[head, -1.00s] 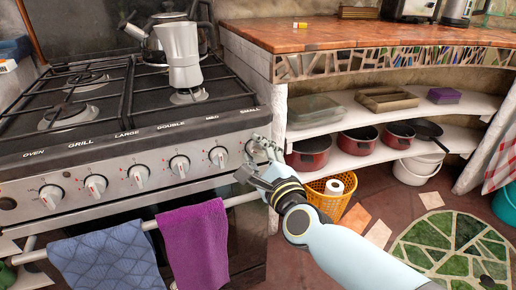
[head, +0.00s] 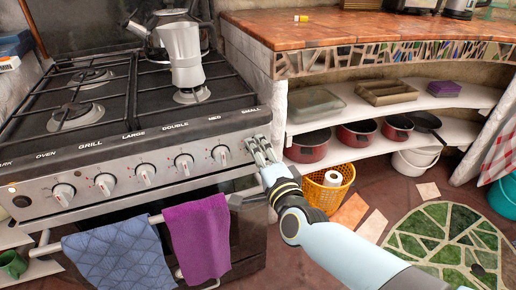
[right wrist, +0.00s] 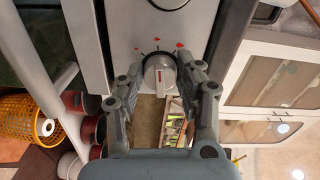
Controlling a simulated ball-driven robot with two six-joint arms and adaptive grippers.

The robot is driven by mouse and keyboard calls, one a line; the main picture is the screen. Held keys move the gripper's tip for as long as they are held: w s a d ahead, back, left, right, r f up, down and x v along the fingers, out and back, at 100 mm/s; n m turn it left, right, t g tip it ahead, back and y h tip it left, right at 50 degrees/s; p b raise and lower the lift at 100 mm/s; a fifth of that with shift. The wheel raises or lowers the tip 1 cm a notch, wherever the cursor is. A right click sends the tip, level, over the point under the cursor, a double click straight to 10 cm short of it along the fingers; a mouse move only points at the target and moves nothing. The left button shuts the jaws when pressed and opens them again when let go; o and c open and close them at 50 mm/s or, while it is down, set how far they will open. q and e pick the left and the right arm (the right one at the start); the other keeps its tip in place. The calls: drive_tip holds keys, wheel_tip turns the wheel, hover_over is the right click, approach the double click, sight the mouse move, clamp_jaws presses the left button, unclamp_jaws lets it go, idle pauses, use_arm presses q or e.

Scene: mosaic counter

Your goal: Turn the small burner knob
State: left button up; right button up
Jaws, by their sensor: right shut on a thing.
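The stove's front panel carries a row of white knobs under burner labels. The small burner knob (right wrist: 159,72) is the one at the right end, under the word SMALL. In the right wrist view it sits between my two fingertips, its light pointer with a red mark lying along the picture's vertical. In the head view the fingers mostly hide it. My right gripper (head: 261,150) is shut on this knob; it also shows in the right wrist view (right wrist: 160,82). My left gripper is not in view.
A moka pot (head: 182,60) and a kettle (head: 160,38) stand on the hob. A blue towel (head: 121,262) and a purple towel (head: 198,240) hang on the oven rail below. An orange basket (head: 327,190) and shelves with red pots (head: 308,148) are to the right.

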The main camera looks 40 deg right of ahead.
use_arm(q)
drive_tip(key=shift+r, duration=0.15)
use_arm(e)
drive_tip(key=shift+n, duration=0.3)
drive_tip(key=o, duration=1.1)
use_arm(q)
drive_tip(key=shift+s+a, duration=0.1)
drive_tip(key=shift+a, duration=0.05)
use_arm(e)
drive_tip(key=v, duration=1.2)
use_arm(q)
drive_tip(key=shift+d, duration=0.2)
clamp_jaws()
use_arm(e)
drive_tip(key=shift+f, duration=0.1)
